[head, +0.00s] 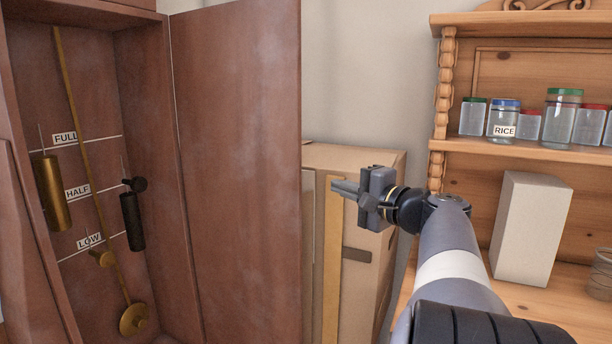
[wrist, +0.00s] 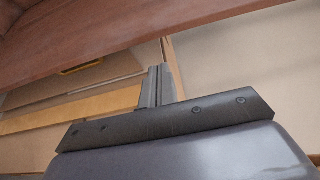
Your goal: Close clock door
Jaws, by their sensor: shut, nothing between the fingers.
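The clock door (head: 238,170) is a tall reddish-brown wooden panel in the head view. It stands open, swung to the right of the clock case (head: 150,120). Inside the case hang a brass weight (head: 52,193), a black weight (head: 132,220) and a brass pendulum (head: 133,319). My gripper (head: 334,188) is shut and empty, to the right of the door's outer edge and apart from it in the head view. In the wrist view the shut fingers (wrist: 157,85) point toward a reddish-brown wooden strip, likely the door (wrist: 110,30). I cannot tell how far apart they are.
A cardboard box (head: 375,270) with tan tape stands behind my gripper, against the wall. At the right is a wooden dresser (head: 520,143) with several jars and a white block (head: 531,228). The case front appears unobstructed.

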